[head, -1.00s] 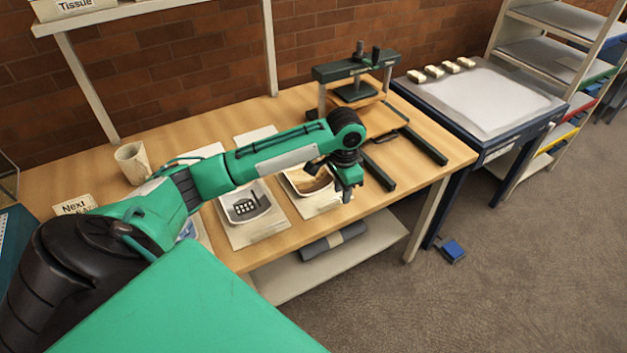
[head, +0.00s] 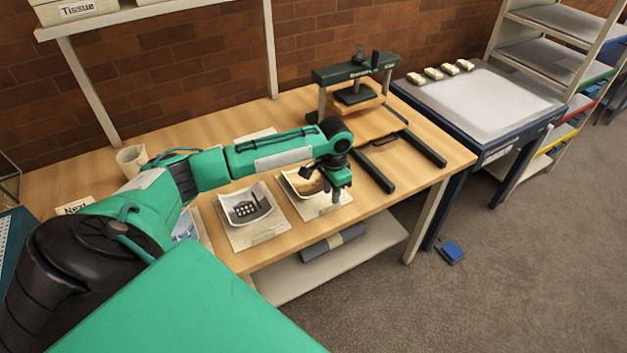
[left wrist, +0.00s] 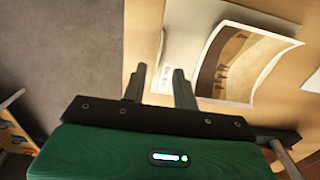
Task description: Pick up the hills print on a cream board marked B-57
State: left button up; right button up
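A curled brown hills print (head: 299,182) lies on a cream board (head: 325,206) near the table's front edge, partly hidden by my left gripper (head: 337,192). In the left wrist view the brown print (left wrist: 240,68) bows up from its cream board (left wrist: 207,20), with a pale label (left wrist: 166,77) at one edge, too small to read. There my left gripper (left wrist: 158,74) has its two fingers apart with nothing between them. It hovers by the board's labelled edge; I cannot tell its exact height. My right gripper is out of view.
A second board with a telephone print (head: 247,206) lies just left. Part of a blue print (head: 184,226) shows farther left. A green press (head: 355,85) stands behind, its dark rails right of the boards. A cup (head: 131,160) stands at the back left.

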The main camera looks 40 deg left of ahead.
aim_at(330, 202)
pick_arm(q)
jog(key=shift+s+f+p, duration=0.15)
jog(key=shift+f+p, duration=0.1)
jog(key=shift+f, duration=0.95)
jog(key=shift+s+f+p, duration=0.1)
jog(key=shift+f+p, duration=0.15)
jog(key=shift+f, duration=0.9)
grip_shut()
jog(key=shift+r, duration=0.1)
